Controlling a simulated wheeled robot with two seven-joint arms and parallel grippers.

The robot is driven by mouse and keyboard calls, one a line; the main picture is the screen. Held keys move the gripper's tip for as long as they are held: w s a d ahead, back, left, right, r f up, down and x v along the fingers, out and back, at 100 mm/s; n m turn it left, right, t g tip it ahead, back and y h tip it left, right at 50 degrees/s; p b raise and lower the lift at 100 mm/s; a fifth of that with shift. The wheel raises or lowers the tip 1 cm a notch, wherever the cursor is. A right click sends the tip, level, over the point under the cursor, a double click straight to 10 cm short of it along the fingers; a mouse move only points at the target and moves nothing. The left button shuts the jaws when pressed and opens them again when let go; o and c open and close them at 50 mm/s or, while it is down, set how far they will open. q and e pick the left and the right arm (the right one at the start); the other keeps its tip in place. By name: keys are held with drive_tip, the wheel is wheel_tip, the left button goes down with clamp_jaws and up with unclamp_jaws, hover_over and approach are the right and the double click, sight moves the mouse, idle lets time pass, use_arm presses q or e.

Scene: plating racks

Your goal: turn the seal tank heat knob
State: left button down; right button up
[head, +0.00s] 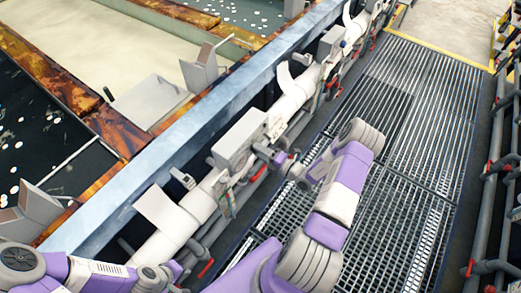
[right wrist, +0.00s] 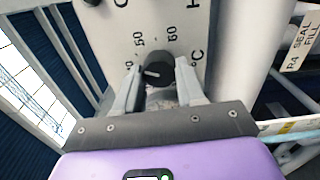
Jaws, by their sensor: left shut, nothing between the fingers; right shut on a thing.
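The black heat knob (right wrist: 155,73) is on a pale panel (right wrist: 120,40) with printed dial numbers, in the right wrist view. Its white pointer mark faces left. My right gripper (right wrist: 157,84) is shut on the knob, with one finger on each side. In the head view my right gripper (head: 268,155) is at the grey control box (head: 240,140) on the tank-side pipe, and the knob is hidden there. My left gripper (head: 172,272) is at the lower left, shut and empty, small in the picture.
A pale pipe (head: 168,240) runs along the blue tank rim (head: 195,130). Open tanks (head: 60,45) lie to the left. A metal grating walkway (head: 410,110) is clear to the right. A label reading R4 SEAL FILL (right wrist: 300,42) is right of the panel.

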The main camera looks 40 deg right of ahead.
drive_tip(key=shift+m, duration=0.6)
drive_tip(key=shift+a, duration=0.1)
drive_tip(key=o, duration=1)
drive_tip(key=shift+o, duration=0.2)
drive_tip(key=v, duration=0.7)
drive_tip(key=shift+s, duration=0.35)
